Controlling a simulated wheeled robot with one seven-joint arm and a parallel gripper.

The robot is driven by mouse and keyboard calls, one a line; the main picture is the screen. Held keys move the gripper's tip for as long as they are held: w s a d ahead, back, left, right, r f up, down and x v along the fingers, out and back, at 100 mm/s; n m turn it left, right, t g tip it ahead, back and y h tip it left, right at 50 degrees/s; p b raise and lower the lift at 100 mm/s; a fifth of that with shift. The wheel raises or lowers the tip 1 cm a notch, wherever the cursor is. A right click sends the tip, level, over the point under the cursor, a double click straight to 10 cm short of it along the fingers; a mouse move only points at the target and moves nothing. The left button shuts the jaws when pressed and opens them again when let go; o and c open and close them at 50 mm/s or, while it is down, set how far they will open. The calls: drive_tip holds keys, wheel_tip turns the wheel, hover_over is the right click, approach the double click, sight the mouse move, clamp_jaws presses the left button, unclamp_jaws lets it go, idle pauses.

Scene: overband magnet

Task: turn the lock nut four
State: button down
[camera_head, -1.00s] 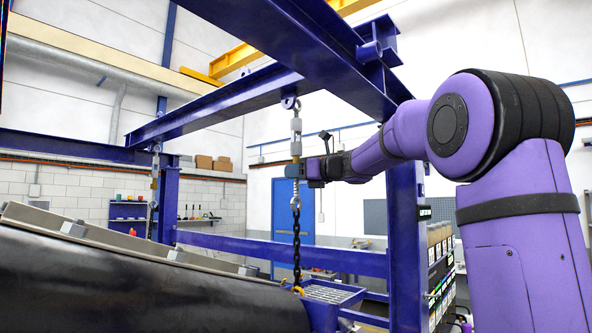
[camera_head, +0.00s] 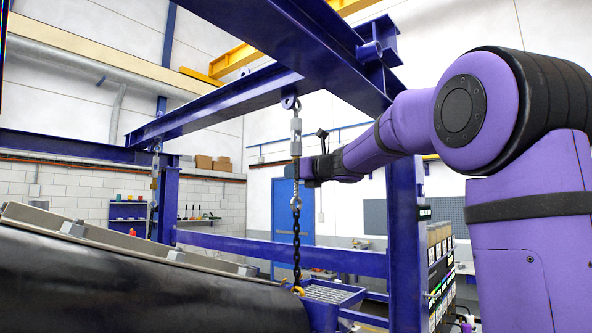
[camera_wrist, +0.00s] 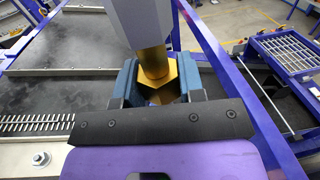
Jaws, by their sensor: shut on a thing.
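The lock nut (camera_wrist: 158,92) is a brass hexagon under a grey turnbuckle body in the wrist view. My gripper (camera_wrist: 157,88) has a blue jaw on each side of the nut and is shut on it. In the head view the near turnbuckle (camera_head: 296,135) hangs upright from the blue beam, with a chain (camera_head: 296,245) below it. My gripper (camera_head: 300,170) meets its lower part there, and the nut itself is too small to make out.
A blue post (camera_head: 404,240) stands close beside my arm. A second turnbuckle (camera_head: 155,170) hangs farther back. A grated blue frame (camera_wrist: 285,52) is at the right of the wrist view.

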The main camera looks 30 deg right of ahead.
idle(0.3)
drive_tip(key=m+h, duration=0.1)
drive_tip(key=h, duration=0.1)
drive_tip(key=shift+a+m+h, duration=0.15)
drive_tip(key=shift+m+h, duration=0.75)
drive_tip(key=shift+h, duration=0.3)
drive_tip(key=c, duration=0.6)
unclamp_jaws()
drive_tip(key=shift+c, duration=0.2)
drive_tip(key=shift+s, duration=0.1)
drive_tip(key=s, duration=0.7)
drive_tip(key=shift+s, duration=0.4)
